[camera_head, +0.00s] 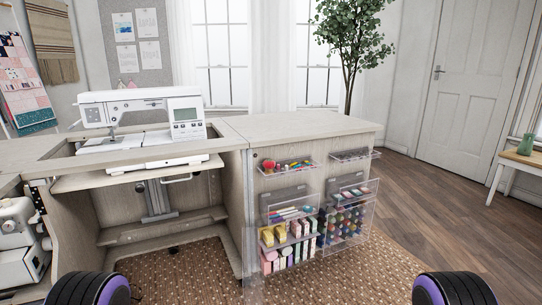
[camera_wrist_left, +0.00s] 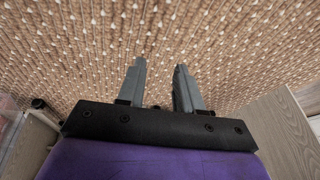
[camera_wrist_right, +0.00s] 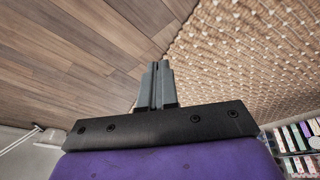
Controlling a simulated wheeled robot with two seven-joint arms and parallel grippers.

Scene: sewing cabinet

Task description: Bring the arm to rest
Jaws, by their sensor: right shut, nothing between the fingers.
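My left gripper (camera_wrist_left: 160,80) shows in the left wrist view with its two grey fingers apart and nothing between them. It hangs over the woven rug (camera_wrist_left: 230,40). My right gripper (camera_wrist_right: 157,75) shows in the right wrist view with its fingers together and nothing held. It is above the edge between the wood floor (camera_wrist_right: 80,50) and the rug. In the head view only black and purple parts of my arms show at the bottom left and bottom right; both grippers are out of that view.
The sewing cabinet (camera_head: 290,126) stands ahead with a white sewing machine (camera_head: 140,104) on its lift shelf. Clear door bins (camera_head: 290,212) hold thread and supplies. A second machine (camera_head: 18,240) stands at the left. A side table (camera_head: 522,160) is at the right; open floor (camera_head: 440,205) lies before it.

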